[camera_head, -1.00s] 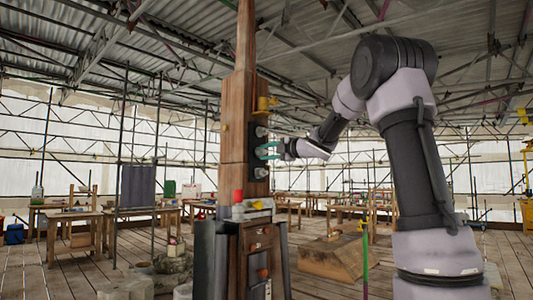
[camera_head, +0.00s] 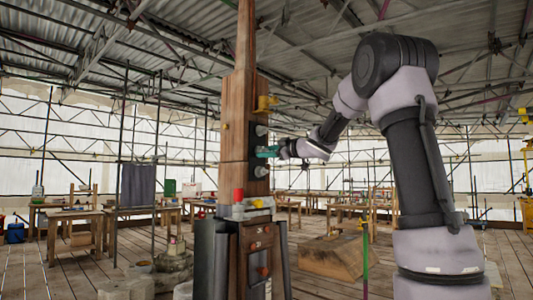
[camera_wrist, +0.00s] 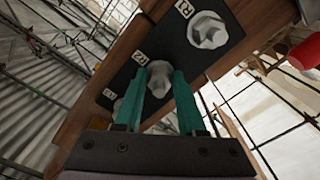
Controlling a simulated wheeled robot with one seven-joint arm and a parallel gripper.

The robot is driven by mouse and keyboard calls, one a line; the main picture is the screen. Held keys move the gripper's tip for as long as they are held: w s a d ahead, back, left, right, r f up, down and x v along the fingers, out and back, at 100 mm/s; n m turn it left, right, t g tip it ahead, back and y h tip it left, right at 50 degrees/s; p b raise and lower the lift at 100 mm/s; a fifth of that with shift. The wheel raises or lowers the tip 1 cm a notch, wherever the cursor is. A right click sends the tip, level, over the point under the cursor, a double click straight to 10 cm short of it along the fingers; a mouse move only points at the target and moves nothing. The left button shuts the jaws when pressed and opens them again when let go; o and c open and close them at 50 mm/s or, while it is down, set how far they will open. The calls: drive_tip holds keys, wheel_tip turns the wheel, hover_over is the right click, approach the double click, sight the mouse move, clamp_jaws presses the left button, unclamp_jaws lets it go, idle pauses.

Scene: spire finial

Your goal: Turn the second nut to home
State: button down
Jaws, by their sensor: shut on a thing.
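A dark plate (camera_head: 253,150) is fixed to the side of a wooden post (camera_head: 235,120). It carries three pale nuts in a row, an upper one (camera_head: 261,131), a middle one and a lower one (camera_head: 261,172). In the wrist view the plate (camera_wrist: 180,48) runs diagonally, with a white label beside each nut. The middle nut (camera_wrist: 159,70) lies between the teal fingers of my gripper (camera_wrist: 160,80). My gripper (camera_head: 268,152) is shut on this nut, which it hides in the head view. The large nut (camera_wrist: 208,30) and the small nut (camera_wrist: 117,105) are clear of the fingers.
A yellow fitting (camera_head: 264,103) sticks out from the post above the plate. Below it stands a cabinet (camera_head: 258,245) with a red cylinder (camera_head: 238,195) on top. A red object (camera_wrist: 305,52) shows at the wrist view's right edge. Workbenches stand farther back.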

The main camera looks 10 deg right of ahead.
drive_tip(key=shift+f+m, duration=0.15)
drive_tip(key=shift+m, duration=1.15)
drive_tip(key=shift+m, duration=0.3)
drive_tip(key=c, duration=0.5)
unclamp_jaws()
drive_tip(key=v, duration=1.1)
